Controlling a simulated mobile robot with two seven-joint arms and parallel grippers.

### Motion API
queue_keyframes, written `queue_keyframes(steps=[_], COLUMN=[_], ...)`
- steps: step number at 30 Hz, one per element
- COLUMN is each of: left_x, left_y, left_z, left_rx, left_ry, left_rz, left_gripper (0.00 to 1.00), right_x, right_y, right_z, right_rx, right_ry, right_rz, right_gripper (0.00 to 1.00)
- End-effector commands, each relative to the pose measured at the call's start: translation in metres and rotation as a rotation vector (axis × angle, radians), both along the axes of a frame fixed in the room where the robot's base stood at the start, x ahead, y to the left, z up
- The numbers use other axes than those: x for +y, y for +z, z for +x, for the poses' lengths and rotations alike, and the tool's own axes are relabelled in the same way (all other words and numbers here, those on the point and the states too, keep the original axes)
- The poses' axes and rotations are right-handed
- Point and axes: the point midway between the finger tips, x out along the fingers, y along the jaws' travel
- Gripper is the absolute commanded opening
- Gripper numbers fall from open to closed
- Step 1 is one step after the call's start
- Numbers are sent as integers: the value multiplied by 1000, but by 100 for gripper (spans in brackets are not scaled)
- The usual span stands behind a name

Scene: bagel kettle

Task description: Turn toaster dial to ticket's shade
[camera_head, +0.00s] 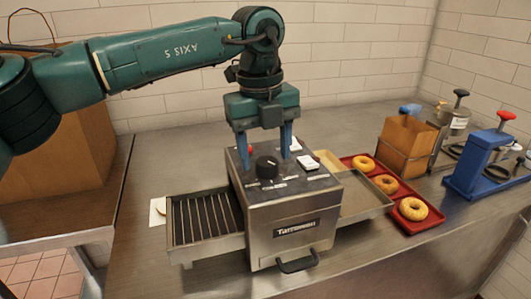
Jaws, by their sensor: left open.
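The steel toaster (292,240) stands on the metal counter with a dark top panel. A black dial (266,167) sits on that panel, with small white labels near it. Its pointer setting is too small to read. My left gripper (265,161) comes down over the panel, open, its two blue fingers apart to the left and right, just behind or around the dial; I cannot tell if they touch it. My right gripper is out of view.
A wire rack (203,216) extends left of the toaster and a metal tray (364,199) extends right. A red tray (431,214) holds bagels. A brown block in a stand (406,146) and a blue press (474,167) stand right. The front-right counter is clear.

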Motion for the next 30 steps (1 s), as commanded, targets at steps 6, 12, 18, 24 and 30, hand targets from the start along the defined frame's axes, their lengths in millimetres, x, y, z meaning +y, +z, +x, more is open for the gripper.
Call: queue_keyframes(steps=[6,12,18,24,30], left_x=[0,0,0,0,0], left_y=[-12,-12,-12,-11,-11], left_z=[0,0,0,0,0], left_rx=[0,0,0,0,0], left_ry=[0,0,0,0,0], left_rz=[0,0,0,0,0], left_gripper=[58,58,44,28,14], right_x=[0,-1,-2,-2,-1], right_y=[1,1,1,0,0], right_z=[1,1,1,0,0], right_rx=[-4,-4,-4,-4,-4], right_ry=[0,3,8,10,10], right_rz=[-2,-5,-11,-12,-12], right_gripper=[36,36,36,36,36])
